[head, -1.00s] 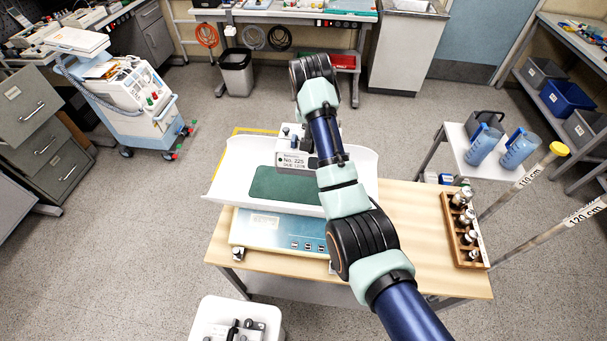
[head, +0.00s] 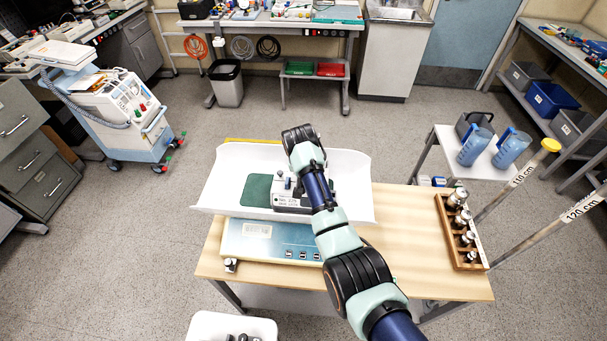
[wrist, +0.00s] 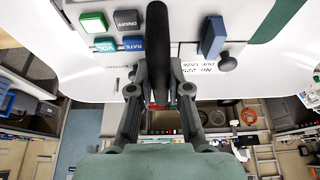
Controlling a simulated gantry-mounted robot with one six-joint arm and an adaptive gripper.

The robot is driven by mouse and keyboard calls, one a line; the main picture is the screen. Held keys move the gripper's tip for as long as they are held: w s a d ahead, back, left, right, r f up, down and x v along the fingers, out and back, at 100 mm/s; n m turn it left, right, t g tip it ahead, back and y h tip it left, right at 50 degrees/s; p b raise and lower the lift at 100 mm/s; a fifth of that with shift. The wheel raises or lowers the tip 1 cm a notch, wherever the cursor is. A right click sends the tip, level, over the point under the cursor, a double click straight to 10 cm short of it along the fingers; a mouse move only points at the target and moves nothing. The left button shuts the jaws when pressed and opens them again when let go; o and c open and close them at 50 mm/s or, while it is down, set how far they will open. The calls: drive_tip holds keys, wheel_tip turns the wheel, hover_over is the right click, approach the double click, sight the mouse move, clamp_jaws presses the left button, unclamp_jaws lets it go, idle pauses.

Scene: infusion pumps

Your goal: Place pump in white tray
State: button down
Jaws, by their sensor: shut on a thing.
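The pump (head: 290,201) is a pale box with a label on its front. In the head view it is inside the white curved tray (head: 345,163), over the right part of the green mat (head: 256,190). I cannot tell whether its base touches the mat. In the wrist view the pump (wrist: 190,57) shows its label, a blue clamp, a knob and coloured buttons. My gripper (wrist: 160,92) is shut on the pump's black handle (wrist: 157,45). In the head view my arm hides the gripper and part of the pump.
The tray sits on a blue-topped scale (head: 265,240) on a wooden table (head: 420,255). A wooden rack of metal weights (head: 460,232) stands at the table's right. Blue jugs (head: 475,147) stand on a side table. A white container (head: 205,325) is at the near edge.

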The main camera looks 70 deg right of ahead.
drive_tip(key=shift+w, duration=0.1)
drive_tip(key=c, duration=1.1)
unclamp_jaws()
drive_tip(key=shift+f, duration=0.1)
drive_tip(key=p+v, duration=0.2)
drive_tip(key=v, duration=1)
drive_tip(key=shift+p, duration=0.35)
